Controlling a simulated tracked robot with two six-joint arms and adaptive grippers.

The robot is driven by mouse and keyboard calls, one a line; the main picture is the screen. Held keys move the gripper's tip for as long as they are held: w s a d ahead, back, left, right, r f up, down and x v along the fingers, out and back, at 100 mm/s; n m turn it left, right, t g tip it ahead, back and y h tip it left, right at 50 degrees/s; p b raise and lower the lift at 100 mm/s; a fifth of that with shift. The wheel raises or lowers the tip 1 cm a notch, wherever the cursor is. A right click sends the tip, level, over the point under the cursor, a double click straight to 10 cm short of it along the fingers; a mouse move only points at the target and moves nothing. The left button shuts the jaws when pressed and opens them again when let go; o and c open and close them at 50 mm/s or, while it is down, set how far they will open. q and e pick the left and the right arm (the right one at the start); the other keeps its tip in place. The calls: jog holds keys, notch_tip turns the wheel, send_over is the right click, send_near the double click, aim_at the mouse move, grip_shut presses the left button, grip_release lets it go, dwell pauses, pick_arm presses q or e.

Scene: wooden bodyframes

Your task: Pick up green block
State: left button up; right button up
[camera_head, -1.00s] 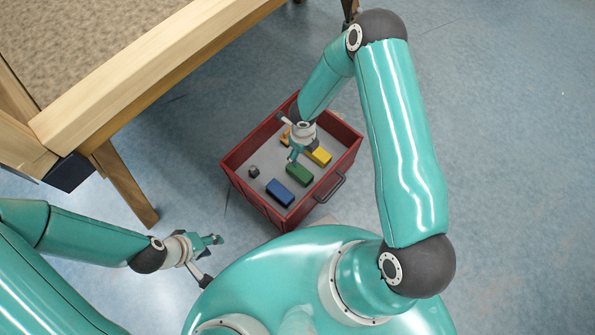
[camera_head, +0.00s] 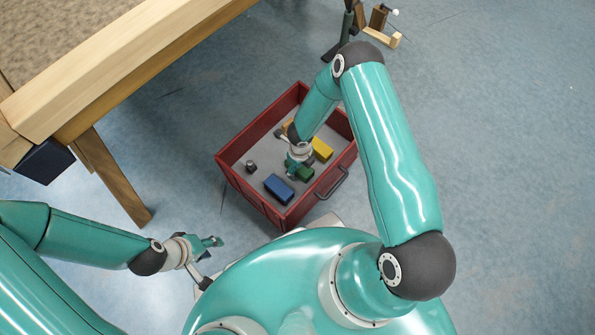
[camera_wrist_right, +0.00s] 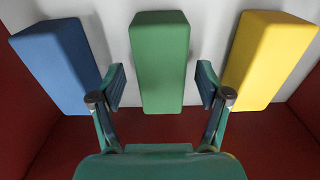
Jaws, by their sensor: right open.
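The green block (camera_head: 304,173) lies in a red crate (camera_head: 228,168) on the floor. My right gripper (camera_head: 297,170) is inside the crate above the green block and partly covers it in the head view. In the right wrist view the green block (camera_wrist_right: 160,62) lies between the two spread fingers of my right gripper (camera_wrist_right: 160,88), with a gap on each side. My left gripper (camera_head: 214,258) is outside the crate at the lower left, empty, with its fingers apart.
A blue block (camera_head: 279,188) and a yellow block (camera_head: 321,149) lie on either side of the green one. A small dark object (camera_head: 251,166) is also in the crate. A wooden table (camera_head: 120,68) stands at the upper left. The crate's walls surround my right gripper.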

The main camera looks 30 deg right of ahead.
jog(key=shift+f, duration=0.55)
jog(key=shift+c, duration=0.3)
jog(key=shift+r, duration=0.1)
jog(key=c, duration=1.3)
jog(key=shift+o, duration=0.2)
